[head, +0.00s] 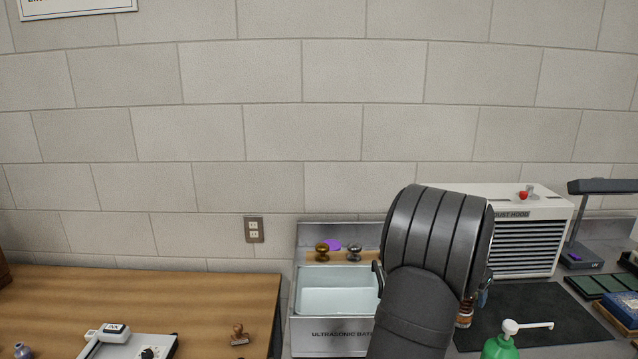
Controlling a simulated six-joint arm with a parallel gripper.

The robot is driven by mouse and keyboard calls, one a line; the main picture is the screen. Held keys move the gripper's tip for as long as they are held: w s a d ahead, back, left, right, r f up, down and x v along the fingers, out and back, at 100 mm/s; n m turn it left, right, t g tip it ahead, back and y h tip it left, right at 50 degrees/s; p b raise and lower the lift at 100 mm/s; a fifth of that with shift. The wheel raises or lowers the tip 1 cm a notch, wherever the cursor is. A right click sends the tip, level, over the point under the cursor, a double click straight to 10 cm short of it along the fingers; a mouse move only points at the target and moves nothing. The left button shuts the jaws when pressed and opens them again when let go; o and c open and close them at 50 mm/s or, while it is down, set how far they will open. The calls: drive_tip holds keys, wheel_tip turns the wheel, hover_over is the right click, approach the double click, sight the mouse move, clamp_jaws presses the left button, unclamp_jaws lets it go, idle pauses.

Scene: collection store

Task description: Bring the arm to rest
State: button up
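My arm (420,290) rises from the bottom edge, right of centre, with its dark grey ribbed joint in front of the bench. My gripper is mostly hidden behind this arm. Only small dark parts show at the arm's left and right sides, and its fingertips cannot be made out. I cannot see whether it is open or shut, or whether it holds anything.
The ultrasonic bath (330,337) stands just left of my arm, with two knobs behind its basin. The dust hood (505,215), a dark mat (535,310) and a green pump bottle (500,347) are on the right. A wooden table (200,300) holds a stamp (239,335).

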wheel_tip(320, 180, up, 5)
drive_tip(key=shift+f, duration=0.15)
drive_tip(key=s+d+r, duration=0.5)
drive_tip(key=s+r, duration=0.2)
drive_tip(key=s, duration=0.4)
drive_tip(key=w+d+f+m+g, duration=0.1)
drive_tip(key=w+d+f+m, duration=0.2)
drive_tip(key=d, duration=0.5)
drive_tip(key=w+d+f+m+g, duration=0.1)
drive_tip(key=w+d+f+m, duration=0.2)
drive_tip(key=d, duration=0.5)
drive_tip(key=w+a+f+h, duration=0.1)
drive_tip(key=w+f, duration=0.2)
drive_tip(key=w, duration=0.4)
drive_tip(key=shift+a+f, duration=0.4)
drive_tip(key=shift+s, duration=0.1)
drive_tip(key=s+d+r, duration=0.2)
drive_tip(key=s+r, duration=0.3)
drive_tip(key=s, duration=0.2)
drive_tip(key=s+a+r+n, duration=0.1)
drive_tip(key=a+r+n, duration=0.1)
drive_tip(key=a, duration=0.5)
drive_tip(key=shift+s+r+n+t, duration=0.25)
drive_tip(key=shift+s+n+t, duration=0.05)
drive_tip(key=shift+t, duration=0.1)
drive_tip(key=shift+d, duration=0.15)
